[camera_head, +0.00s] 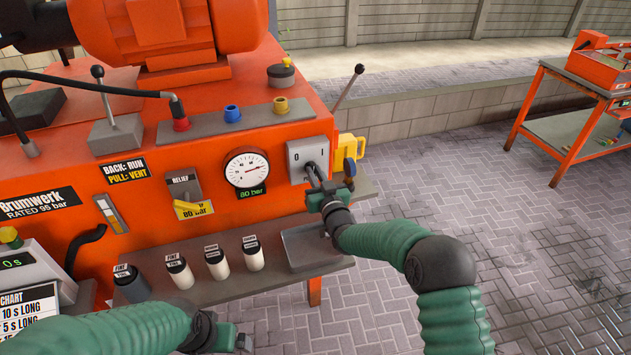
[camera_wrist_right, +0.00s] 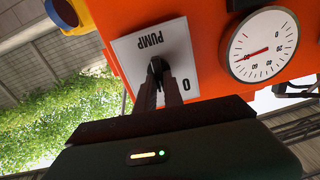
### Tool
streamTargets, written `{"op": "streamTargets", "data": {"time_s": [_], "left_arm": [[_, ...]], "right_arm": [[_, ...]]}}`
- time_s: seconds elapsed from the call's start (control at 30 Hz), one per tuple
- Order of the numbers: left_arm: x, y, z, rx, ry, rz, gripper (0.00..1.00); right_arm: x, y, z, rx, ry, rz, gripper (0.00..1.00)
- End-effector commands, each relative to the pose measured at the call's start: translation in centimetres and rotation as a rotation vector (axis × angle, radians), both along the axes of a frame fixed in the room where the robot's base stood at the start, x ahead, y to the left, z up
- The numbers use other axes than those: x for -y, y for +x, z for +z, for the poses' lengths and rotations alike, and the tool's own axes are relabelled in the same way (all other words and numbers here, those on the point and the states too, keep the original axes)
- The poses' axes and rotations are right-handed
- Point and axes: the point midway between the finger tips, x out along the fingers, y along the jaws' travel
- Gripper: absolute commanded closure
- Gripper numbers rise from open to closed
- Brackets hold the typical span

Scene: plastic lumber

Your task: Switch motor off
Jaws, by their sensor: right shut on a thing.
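The motor switch is a grey plate (camera_head: 297,151) marked 0 and I on the orange machine's front, right of the round gauge. In the right wrist view the plate (camera_wrist_right: 135,46) reads PUMP, with a 0 at its lower right. My right gripper (camera_head: 315,178) is at the plate, shut on the dark switch knob (camera_wrist_right: 156,66), whose body is mostly hidden by the fingers. I cannot tell exactly which mark the knob points to. My left gripper (camera_head: 241,341) is low at the bottom of the view, below the shelf; whether it is open is unclear.
The pressure gauge (camera_head: 247,170) has a green 80 bar display below it. A relief lever (camera_head: 190,208) is left of it. Several labelled cylinders (camera_head: 216,262) and a grey tray (camera_head: 311,247) are on the shelf. A yellow part (camera_head: 348,150) sits right of the switch.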

Motion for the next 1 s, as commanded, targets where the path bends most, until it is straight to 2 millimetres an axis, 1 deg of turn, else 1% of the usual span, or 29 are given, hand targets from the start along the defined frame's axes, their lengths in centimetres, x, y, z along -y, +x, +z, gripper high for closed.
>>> {"op": "streamTargets", "data": {"time_s": [0.03,0.3,0.5,0.7,1.0], "left_arm": [[0.0,0.0,-1.1,0.0,0.0,0.0,0.05],[0.0,0.0,-3.7,0.0,0.0,0.0,0.05],[0.0,0.0,-5.3,0.0,0.0,0.0,0.05],[0.0,0.0,-6.5,0.0,0.0,0.0,0.05],[0.0,0.0,-7.2,0.0,0.0,0.0,0.05]], "right_arm": [[-0.1,-0.1,-0.6,0.012,-0.043,0.001,1.0],[-0.3,-0.1,-0.7,0.09,-0.285,0.002,1.0],[-0.5,-0.2,-0.6,0.141,-0.442,0.002,1.0],[-0.6,-0.2,-0.6,0.177,-0.56,0.003,1.0],[-0.7,-0.2,-0.6,0.203,-0.647,0.004,1.0]]}}
